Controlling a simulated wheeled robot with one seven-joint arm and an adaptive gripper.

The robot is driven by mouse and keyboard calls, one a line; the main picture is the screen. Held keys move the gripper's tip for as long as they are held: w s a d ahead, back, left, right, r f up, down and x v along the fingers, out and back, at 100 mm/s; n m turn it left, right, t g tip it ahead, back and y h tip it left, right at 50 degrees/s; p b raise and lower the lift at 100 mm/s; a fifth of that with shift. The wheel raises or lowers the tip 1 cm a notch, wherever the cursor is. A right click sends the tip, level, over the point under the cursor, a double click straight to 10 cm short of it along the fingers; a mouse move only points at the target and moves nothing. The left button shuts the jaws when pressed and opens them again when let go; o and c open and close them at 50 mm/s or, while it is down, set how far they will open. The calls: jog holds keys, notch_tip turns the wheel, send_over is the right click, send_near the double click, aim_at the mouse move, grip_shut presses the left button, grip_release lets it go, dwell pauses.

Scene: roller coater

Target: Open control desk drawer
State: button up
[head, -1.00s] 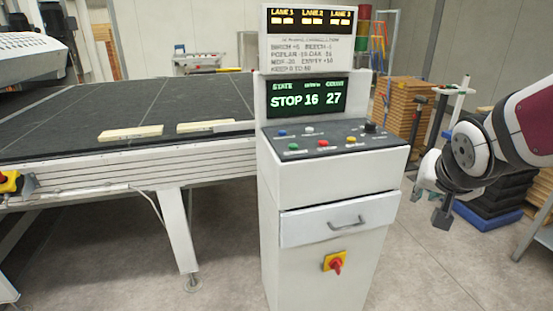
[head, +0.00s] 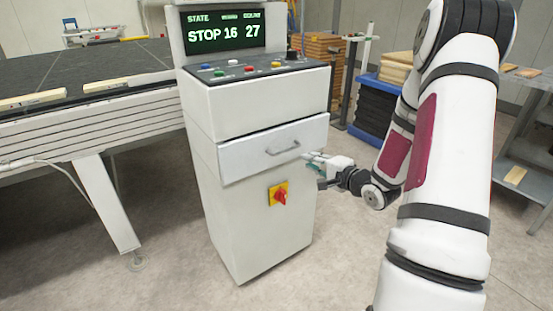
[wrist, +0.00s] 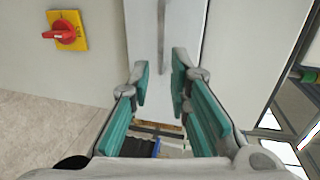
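The control desk (head: 258,215) is a white cabinet with a sloped button panel. Its drawer front (head: 235,160) sits below that panel, with a dark seam along its top edge and no clear pull-out. The grey bar handle (head: 283,147) is on the drawer's face. My gripper (head: 314,168) is at the right of the drawer, close to the handle. In the wrist view, my gripper (wrist: 160,84) is open, its teal pads apart and nothing between them. The handle (wrist: 162,38) shows ahead, beyond the fingertips and lined up with the gap; it looks untouched.
A red rotary switch on a yellow plate (head: 279,194) protrudes below the drawer. The conveyor table (head: 85,130) stands at left. A blue bin with dark stacks (head: 375,105) and a grey shelf (head: 530,170) are at right. The floor before the desk is clear.

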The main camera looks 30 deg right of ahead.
aim_at(287, 151)
jog(key=b+x, duration=0.3)
jog(key=x, duration=1)
jog(key=shift+w, duration=0.35)
grip_shut()
